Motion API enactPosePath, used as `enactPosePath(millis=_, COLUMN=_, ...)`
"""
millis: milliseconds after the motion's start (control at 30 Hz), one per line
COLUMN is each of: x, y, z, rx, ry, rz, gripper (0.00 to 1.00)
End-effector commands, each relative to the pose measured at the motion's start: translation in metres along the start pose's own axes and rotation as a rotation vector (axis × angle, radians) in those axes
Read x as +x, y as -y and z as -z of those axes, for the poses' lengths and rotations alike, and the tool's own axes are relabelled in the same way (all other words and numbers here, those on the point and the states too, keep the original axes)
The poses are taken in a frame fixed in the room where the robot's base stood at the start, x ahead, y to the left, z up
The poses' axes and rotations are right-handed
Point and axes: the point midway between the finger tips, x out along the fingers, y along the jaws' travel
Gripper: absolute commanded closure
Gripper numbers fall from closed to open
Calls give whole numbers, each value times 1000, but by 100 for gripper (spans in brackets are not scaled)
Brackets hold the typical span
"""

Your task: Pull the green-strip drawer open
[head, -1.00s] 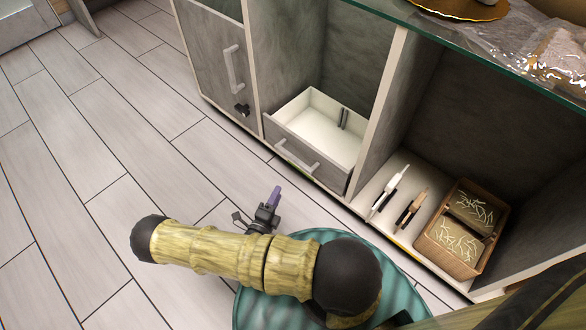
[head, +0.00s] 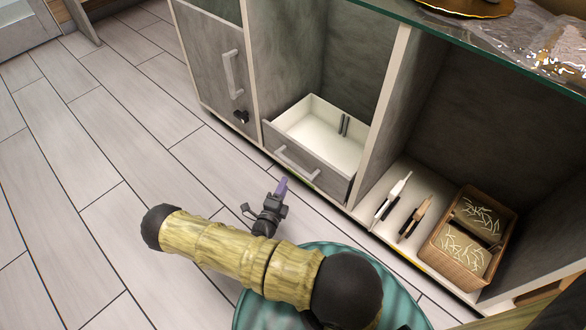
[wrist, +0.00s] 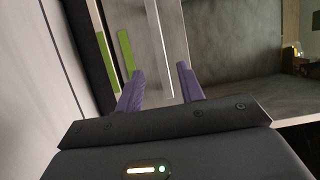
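The drawer (head: 311,172) sits low in the grey cabinet and stands partly out, its white inside showing from above. Its pale bar handle (head: 297,163) is on the grey front. In the wrist view, green strips (wrist: 126,52) show at the left, next to the handle (wrist: 158,40). My gripper (head: 281,187) is just in front of the drawer front, below the handle in the head view. In the wrist view, its purple fingers (wrist: 160,85) are apart, with the handle beyond and between them. The gripper looks empty; contact with the handle is not visible.
An open compartment to the right holds a wicker basket (head: 462,270) and two slim items (head: 394,197). A closed door with a handle (head: 233,75) is at the left. A glass top (head: 450,42) overhangs the cabinet. The floor (head: 90,150) to the left is clear.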

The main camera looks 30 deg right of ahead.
Motion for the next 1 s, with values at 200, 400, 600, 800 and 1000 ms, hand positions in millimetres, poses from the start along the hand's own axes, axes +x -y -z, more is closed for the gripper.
enactPosePath(millis=200, x=40, y=-4, z=1, rx=2, ry=-4, rz=1, gripper=62)
enactPosePath(millis=400, x=74, y=-4, z=1, rx=3, ry=-4, rz=1, gripper=62)
enactPosePath(millis=600, x=98, y=-2, z=0, rx=1, ry=-1, rz=0, gripper=62)
enactPosePath(millis=800, x=102, y=0, z=0, rx=0, ry=0, rz=-1, gripper=62)
enactPosePath(millis=1000, x=102, y=0, z=0, rx=0, ry=0, rz=-1, gripper=74)
